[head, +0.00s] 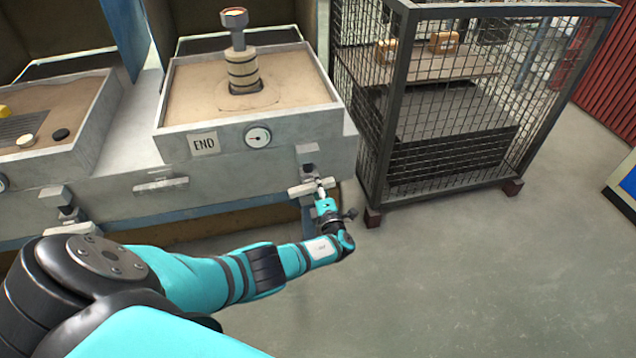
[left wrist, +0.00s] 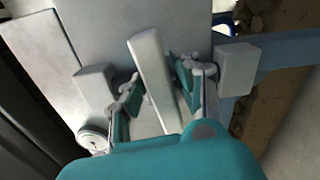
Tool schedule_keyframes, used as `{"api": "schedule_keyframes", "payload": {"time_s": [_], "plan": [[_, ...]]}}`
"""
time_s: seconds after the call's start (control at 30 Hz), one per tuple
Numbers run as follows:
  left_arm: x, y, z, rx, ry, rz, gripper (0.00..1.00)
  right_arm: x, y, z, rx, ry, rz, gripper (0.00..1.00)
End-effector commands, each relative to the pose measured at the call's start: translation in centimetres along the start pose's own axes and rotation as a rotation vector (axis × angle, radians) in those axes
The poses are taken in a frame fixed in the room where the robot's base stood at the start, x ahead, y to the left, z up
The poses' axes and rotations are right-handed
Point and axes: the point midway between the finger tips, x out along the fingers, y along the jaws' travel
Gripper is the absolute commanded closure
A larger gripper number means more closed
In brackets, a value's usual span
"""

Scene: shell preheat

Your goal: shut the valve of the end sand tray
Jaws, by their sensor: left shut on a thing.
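The end sand tray (head: 180,140) is a grey box of sand with an "END" label (head: 204,144) on its front. Its valve (head: 307,160) sits below the tray's right front corner, with a pale bar handle (head: 299,190) lying crosswise in the head view. My left gripper (head: 321,190) is at this handle. In the left wrist view, the pale handle (left wrist: 152,70) lies between the fingers of the left gripper (left wrist: 157,88), which is shut on it. The fingers hide part of the valve. My right gripper is not in view.
A round gauge (head: 258,136) is on the tray front. A ringed metal post (head: 242,68) stands in the sand. Another sand tray (head: 88,115) with a similar valve handle (head: 72,229) is at left. A wire cage (head: 455,130) stands close right; the floor in front is clear.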

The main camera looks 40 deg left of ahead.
Motion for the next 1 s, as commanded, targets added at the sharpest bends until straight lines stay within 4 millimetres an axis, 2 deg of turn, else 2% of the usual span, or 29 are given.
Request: {"api": "schedule_keyframes", "payload": {"time_s": [0.3,0.87,0.9,1.0], "plan": [[-0.10,-0.36,0.02,0.130,0.000,-0.002,1.00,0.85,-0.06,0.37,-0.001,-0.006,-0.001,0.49],[-0.13,-0.50,-0.04,0.161,-0.001,-0.003,1.00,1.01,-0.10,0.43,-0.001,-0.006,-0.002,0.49],[-0.13,-0.50,-0.04,0.161,-0.001,-0.003,0.65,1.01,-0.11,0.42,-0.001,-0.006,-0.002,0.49],[-0.10,-0.47,-0.04,0.160,-0.001,-0.002,0.54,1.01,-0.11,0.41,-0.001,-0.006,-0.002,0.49]]}}
